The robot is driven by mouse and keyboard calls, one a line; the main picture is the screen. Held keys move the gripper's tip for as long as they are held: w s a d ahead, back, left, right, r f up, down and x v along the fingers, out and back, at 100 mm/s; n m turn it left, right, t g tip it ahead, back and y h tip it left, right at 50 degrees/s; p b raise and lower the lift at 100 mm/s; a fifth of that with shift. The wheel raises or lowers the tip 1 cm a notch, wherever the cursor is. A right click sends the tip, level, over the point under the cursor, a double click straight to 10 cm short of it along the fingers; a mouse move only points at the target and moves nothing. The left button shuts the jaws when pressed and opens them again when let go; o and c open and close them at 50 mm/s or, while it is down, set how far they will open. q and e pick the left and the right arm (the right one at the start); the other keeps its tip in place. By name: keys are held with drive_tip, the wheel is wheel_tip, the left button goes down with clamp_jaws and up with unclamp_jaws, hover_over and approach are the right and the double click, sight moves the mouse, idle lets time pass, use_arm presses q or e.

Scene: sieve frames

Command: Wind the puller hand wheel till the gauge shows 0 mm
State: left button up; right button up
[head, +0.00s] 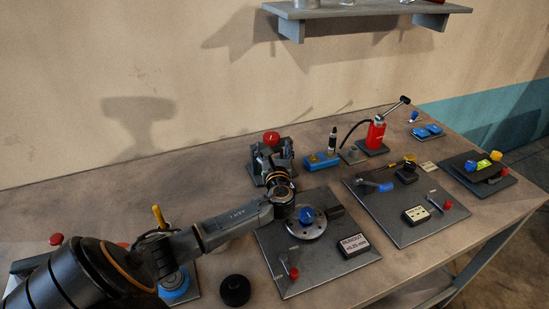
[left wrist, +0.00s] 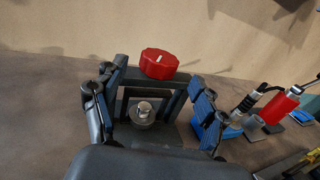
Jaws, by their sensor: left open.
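A red hand wheel (head: 271,137) with a pale mark on its top sits on a dark frame at the back of the bench. It also shows in the left wrist view (left wrist: 159,64), above a round metal part (left wrist: 143,110) within the frame. My left gripper (head: 273,158) is open. In the left wrist view its fingers (left wrist: 150,92) stand apart on either side, with the red wheel beyond and between them; I cannot tell whether they touch anything. A label on a dark plate reads "RUNOUT +0.25 mm" (head: 353,245); I cannot tell whether it belongs to this wheel. My right gripper is out of view.
A red cylinder with a lever (head: 376,134) and a blue block (head: 322,160) stand right of the frame. A blue-topped disc (head: 306,215) is in front of it. A black knob (head: 235,290) lies near the front. A shelf (head: 365,10) hangs above.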

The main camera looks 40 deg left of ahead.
use_arm(q)
drive_tip(key=v, duration=0.6)
drive_tip(key=shift+r, duration=0.15)
